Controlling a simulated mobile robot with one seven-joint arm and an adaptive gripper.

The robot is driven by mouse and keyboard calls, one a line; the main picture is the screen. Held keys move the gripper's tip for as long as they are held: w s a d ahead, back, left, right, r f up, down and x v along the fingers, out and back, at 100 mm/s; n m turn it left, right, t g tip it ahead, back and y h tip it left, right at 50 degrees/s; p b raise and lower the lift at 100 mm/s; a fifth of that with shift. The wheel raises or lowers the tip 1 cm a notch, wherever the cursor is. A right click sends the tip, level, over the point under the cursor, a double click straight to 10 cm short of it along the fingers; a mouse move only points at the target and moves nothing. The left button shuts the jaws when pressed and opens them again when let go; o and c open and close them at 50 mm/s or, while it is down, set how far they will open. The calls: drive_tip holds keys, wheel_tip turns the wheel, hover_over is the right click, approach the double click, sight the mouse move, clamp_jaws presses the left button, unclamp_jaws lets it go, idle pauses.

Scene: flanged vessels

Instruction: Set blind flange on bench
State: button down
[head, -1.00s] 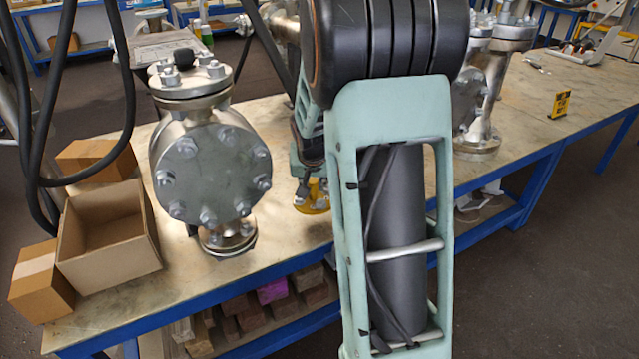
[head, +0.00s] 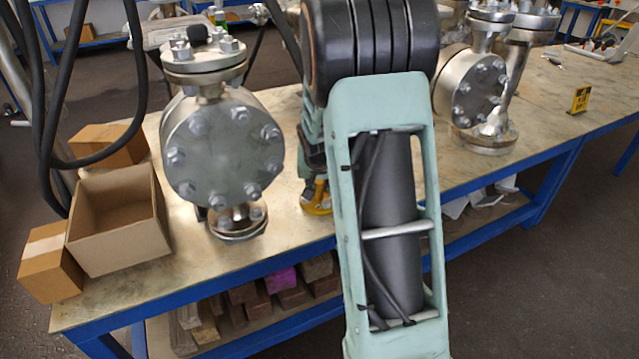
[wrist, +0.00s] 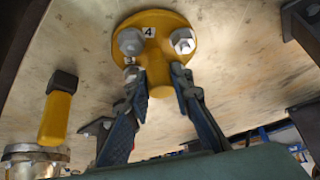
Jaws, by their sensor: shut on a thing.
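The blind flange is a yellow disc with bolts, a number 4 label and a yellow stub; it shows in the wrist view (wrist: 184,22). My gripper (wrist: 162,88) is shut on the stub, one finger on each side. In the head view the yellow flange (head: 317,200) shows low over the bench (head: 290,228), right of the near vessel (head: 222,150) and partly hidden behind my arm. The pale bench top lies beyond the flange in the wrist view. I cannot tell whether the flange touches it.
An open cardboard box (head: 118,225) and closed cartons stand on the bench's left end. A second flanged vessel (head: 475,90) and a yellow sign (head: 580,99) stand to the right. A yellow, dark-capped object (wrist: 56,115) is left of my gripper. Bare bench lies right of the near vessel.

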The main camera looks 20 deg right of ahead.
drive_tip(key=shift+w, duration=0.1)
drive_tip(key=c, duration=1.7)
unclamp_jaws()
drive_tip(key=shift+f, duration=0.1)
drive_tip(key=shift+s+r, duration=0.25)
drive_tip(key=shift+r, duration=0.25)
drive_tip(key=p+v, duration=0.3)
drive_tip(key=v, duration=0.8)
drive_tip(key=shift+s+a+r, duration=0.1)
drive_tip(key=shift+s, duration=0.1)
